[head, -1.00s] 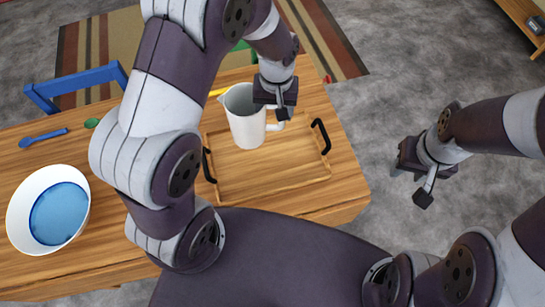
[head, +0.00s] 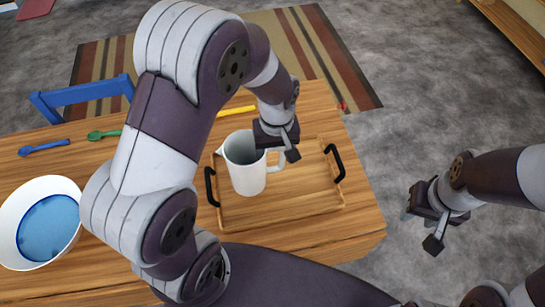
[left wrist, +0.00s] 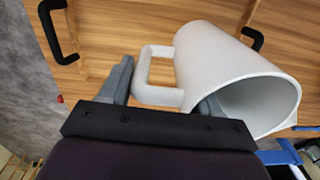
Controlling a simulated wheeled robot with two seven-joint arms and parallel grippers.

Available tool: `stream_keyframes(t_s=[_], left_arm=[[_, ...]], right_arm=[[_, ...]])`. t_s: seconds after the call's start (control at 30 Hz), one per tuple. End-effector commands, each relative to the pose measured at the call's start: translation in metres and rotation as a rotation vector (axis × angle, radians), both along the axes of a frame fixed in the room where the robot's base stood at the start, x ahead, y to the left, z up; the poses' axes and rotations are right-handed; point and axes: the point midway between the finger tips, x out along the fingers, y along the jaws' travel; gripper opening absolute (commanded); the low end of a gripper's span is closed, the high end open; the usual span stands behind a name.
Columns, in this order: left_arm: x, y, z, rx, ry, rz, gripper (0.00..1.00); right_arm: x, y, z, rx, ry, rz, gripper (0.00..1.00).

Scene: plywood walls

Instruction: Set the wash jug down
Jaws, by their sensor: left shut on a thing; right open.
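The white wash jug (head: 245,170) is upright over the left part of a wooden tray (head: 295,203). I cannot tell whether its base touches the tray. My left gripper (head: 278,152) is shut on the jug's handle, on the jug's right side. In the left wrist view the handle (left wrist: 146,72) lies between the fingers (left wrist: 165,92) and the jug's open mouth (left wrist: 262,108) faces the camera. My right gripper (head: 430,222) is open and empty, off the table's right side.
The tray has black handles at its left (head: 211,187) and right (head: 335,162). A white bowl of blue water (head: 20,205) stands at the table's left. A blue spoon (head: 44,147), a green spoon (head: 103,134) and a yellow item (head: 237,111) lie farther back. A blue chair (head: 85,92) stands behind.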

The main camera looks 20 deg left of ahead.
Motion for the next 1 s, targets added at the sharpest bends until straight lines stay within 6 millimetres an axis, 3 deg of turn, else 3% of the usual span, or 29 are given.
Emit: stream_keyframes(t_s=[0.13, 0.37, 0.77, 0.8, 0.83, 0.87, 1.0], left_arm=[[0.009, 0.010, -0.011, 0.000, 0.001, 0.000, 0.00], [0.010, 0.010, -0.046, 0.000, 0.001, -0.001, 0.00], [0.009, 0.010, -0.053, 0.000, 0.000, -0.001, 0.00], [0.009, 0.010, -0.052, 0.000, 0.000, -0.001, 0.76], [0.009, 0.010, -0.052, 0.000, 0.000, -0.001, 0.85], [0.009, 0.010, -0.052, 0.000, 0.000, -0.001, 0.88], [0.009, 0.010, -0.052, 0.000, 0.000, -0.001, 0.88]], right_arm=[[0.000, 0.000, 0.001, 0.000, 0.000, 0.000, 0.43], [0.000, 0.000, 0.002, 0.000, 0.000, 0.000, 0.43], [0.000, 0.000, -0.001, 0.000, 0.000, 0.000, 0.43], [0.000, 0.000, 0.000, 0.000, 0.000, 0.000, 0.43], [0.000, 0.000, 0.000, 0.000, 0.000, 0.000, 0.43], [0.000, 0.000, 0.000, 0.000, 0.000, 0.000, 0.43], [0.000, 0.000, 0.000, 0.000, 0.000, 0.000, 0.43]])
